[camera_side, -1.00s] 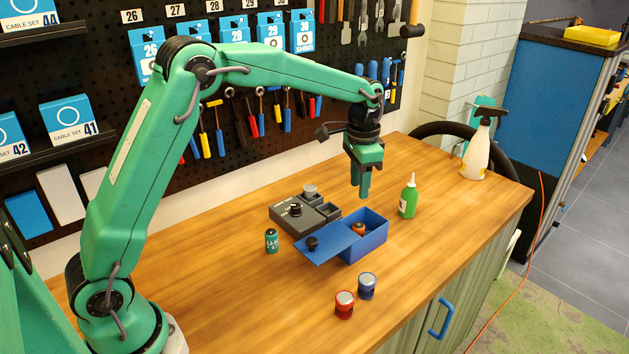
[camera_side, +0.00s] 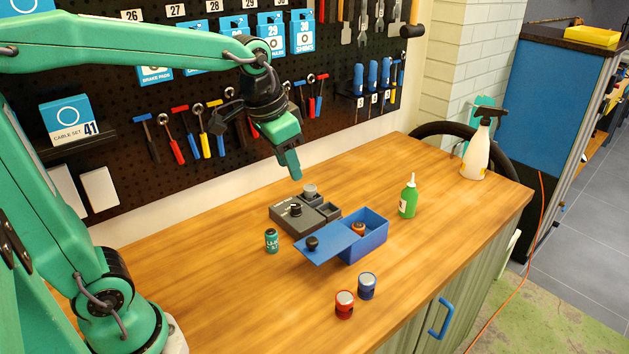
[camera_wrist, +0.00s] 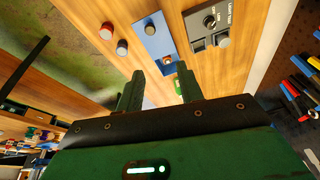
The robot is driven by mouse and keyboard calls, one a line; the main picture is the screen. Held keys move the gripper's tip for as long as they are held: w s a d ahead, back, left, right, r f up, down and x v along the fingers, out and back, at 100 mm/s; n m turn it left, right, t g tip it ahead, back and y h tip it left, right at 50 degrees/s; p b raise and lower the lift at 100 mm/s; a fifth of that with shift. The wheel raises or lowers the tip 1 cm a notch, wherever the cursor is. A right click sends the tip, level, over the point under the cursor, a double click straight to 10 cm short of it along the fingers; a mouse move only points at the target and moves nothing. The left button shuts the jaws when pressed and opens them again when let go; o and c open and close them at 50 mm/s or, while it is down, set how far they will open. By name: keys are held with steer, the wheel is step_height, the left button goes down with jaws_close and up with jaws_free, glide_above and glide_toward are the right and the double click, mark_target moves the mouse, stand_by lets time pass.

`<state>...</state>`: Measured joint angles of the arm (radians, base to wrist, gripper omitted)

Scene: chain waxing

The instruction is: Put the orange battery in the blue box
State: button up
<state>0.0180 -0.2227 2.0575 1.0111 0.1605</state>
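The orange battery (camera_side: 359,229) sits inside the blue box (camera_side: 368,250), seen through its open right part. The blue lid (camera_side: 328,250) with a black knob is slid off to the left, slanting down. In the wrist view the orange battery (camera_wrist: 168,60) shows between my fingertips, far below them, by the blue lid (camera_wrist: 157,42). My gripper (camera_side: 292,170) is up in the air behind and left of the box, over the far side of the table. In the wrist view my gripper (camera_wrist: 161,72) has its two fingers apart with nothing between them.
A grey tester (camera_side: 300,218) stands just behind the box. A teal battery (camera_side: 271,241) is left, a red battery (camera_side: 344,305) and a blue battery (camera_side: 367,286) in front, a green bottle (camera_side: 408,199) right. A white spray bottle (camera_side: 475,157) stands at the far right. The table's front left is clear.

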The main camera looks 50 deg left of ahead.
steer(key=s+f+n+t, duration=0.2)
steer(key=s, duration=1)
steer(key=shift+s+a+f, duration=0.2)
steer(key=shift+a+f, duration=0.1)
